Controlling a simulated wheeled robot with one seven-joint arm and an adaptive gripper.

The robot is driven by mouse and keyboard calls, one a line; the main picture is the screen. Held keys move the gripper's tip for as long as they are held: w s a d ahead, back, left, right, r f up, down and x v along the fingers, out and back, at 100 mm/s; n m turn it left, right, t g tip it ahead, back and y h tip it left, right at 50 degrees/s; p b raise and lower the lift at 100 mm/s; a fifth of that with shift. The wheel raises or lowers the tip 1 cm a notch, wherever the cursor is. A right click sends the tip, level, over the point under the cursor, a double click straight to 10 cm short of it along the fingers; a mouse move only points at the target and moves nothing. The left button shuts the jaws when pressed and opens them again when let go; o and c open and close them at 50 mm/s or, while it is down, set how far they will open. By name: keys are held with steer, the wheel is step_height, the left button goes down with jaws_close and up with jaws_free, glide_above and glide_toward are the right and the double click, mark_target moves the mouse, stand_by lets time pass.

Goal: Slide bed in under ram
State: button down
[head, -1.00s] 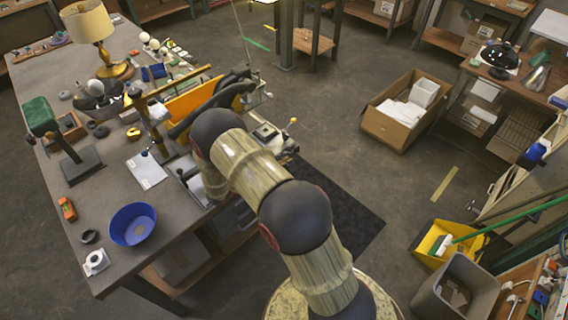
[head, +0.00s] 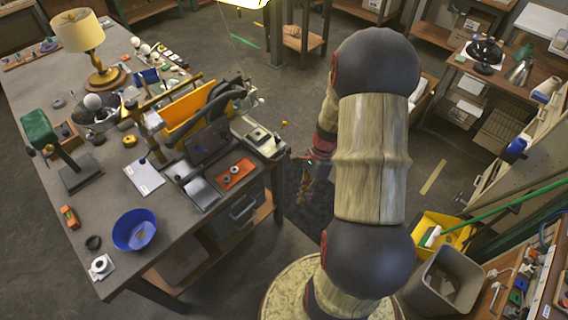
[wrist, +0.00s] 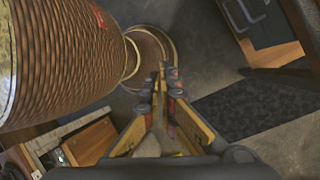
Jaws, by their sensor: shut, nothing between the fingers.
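A yellow-and-black machine (head: 195,112) stands at the right part of the workbench, with a dark upright panel (head: 209,143) in front of it. I cannot tell which part is the ram. A pale metal plate (head: 201,192) lies at the bench's front edge below the panel, beside an orange plate (head: 235,174) with two rings on it; which of these is the bed is not clear. My gripper (wrist: 163,80) is shut and empty in the wrist view, pointing over the floor. In the head view it hangs off the bench's right side, partly hidden by my arm.
The workbench (head: 118,262) also carries a blue bowl (head: 134,230), a white card (head: 144,176), a green-topped stand (head: 40,130) and a lamp (head: 78,32). A dark mat covers floor beside the bench.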

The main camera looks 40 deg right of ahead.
mark_target(260, 149)
steer(key=w+d+m+t+h, duration=0.4)
steer(key=w+d+m+t, duration=0.3)
steer(key=w+m, duration=0.4)
steer(key=w+f+m+b, duration=0.1)
steer(key=w+f+b, duration=0.1)
steer(key=w+f, duration=0.5)
steer(key=shift+w+d+f+m+g, duration=0.2)
steer(key=shift+w+d+m+g, duration=0.1)
steer(key=shift+w+g, duration=0.1)
steer(key=w+p, duration=0.2)
steer(key=w, duration=0.2)
steer(key=w+p, duration=0.2)
steer(key=w, duration=0.2)
steer(key=w+a+p, duration=0.1)
steer(key=w+p, duration=0.1)
steer(key=w, duration=0.2)
steer(key=shift+w, duration=0.35)
steer(key=shift+r, duration=0.1)
